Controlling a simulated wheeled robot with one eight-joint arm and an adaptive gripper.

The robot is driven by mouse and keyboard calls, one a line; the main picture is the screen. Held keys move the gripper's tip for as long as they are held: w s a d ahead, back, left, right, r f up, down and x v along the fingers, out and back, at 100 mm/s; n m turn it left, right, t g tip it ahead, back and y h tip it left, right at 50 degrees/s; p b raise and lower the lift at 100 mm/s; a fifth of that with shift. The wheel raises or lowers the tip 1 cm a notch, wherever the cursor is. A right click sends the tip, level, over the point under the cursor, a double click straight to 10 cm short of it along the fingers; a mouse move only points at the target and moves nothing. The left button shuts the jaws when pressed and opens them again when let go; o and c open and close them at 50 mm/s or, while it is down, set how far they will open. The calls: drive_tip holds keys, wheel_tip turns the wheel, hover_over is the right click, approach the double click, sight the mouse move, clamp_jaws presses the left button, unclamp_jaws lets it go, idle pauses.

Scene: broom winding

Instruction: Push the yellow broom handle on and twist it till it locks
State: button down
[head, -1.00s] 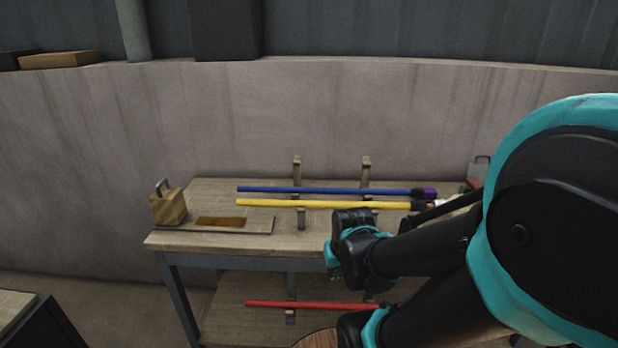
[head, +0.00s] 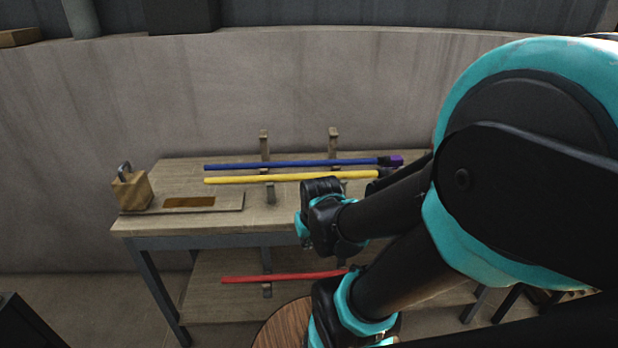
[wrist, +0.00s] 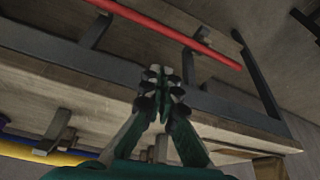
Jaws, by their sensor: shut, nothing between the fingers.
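The yellow broom handle (head: 275,179) lies lengthwise on holders on the wooden table, in front of a blue handle. In the wrist view part of the yellow handle (wrist: 45,154) shows at the lower left, beside the blue one. My gripper (wrist: 160,76) is shut and empty in the wrist view, in front of the table's edge and apart from the yellow handle. In the head view my arm hides the gripper's fingers.
The blue handle (head: 290,164) with a purple end lies behind the yellow one. A red handle (head: 280,278) lies on the lower shelf. A wooden block with a metal loop (head: 131,188) and a board (head: 222,202) are at the table's left. A round wooden top (head: 280,325) is in front.

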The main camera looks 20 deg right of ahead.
sight(302, 173)
drive_tip(key=c, duration=2.2)
unclamp_jaws()
drive_tip(key=shift+o, duration=1)
drive_tip(key=shift+w+r, duration=0.1)
drive_tip(key=shift+w, duration=0.05)
drive_tip(key=o, duration=1)
drive_tip(key=w+r+n, duration=0.2)
drive_tip(key=w, duration=0.1)
drive_tip(key=w+d+r+n+g, duration=0.1)
drive_tip(key=w+r+n, duration=0.1)
drive_tip(key=w+r, duration=0.1)
drive_tip(key=w+r+n, duration=0.2)
drive_tip(key=w+r, duration=0.1)
drive_tip(key=w, duration=0.1)
drive_tip(key=shift+w+d+g, duration=0.25)
drive_tip(key=shift+d+g, duration=0.1)
drive_tip(key=shift+g, duration=0.05)
drive_tip(key=o, duration=0.9)
drive_tip(key=w+d+r+n, duration=0.1)
drive_tip(key=w+r+n, duration=0.2)
drive_tip(key=w+d+r+n+g, duration=0.1)
drive_tip(key=w+r+n, duration=0.2)
drive_tip(key=w, duration=0.1)
drive_tip(key=w+d+r+n+g, duration=0.1)
drive_tip(key=w+r+n, duration=0.2)
drive_tip(key=w+r, duration=0.1)
drive_tip(key=shift+w+d+r, duration=0.1)
drive_tip(key=shift+w+d, duration=0.05)
drive_tip(key=shift+d, duration=0.1)
drive_tip(key=shift+f, duration=5.95)
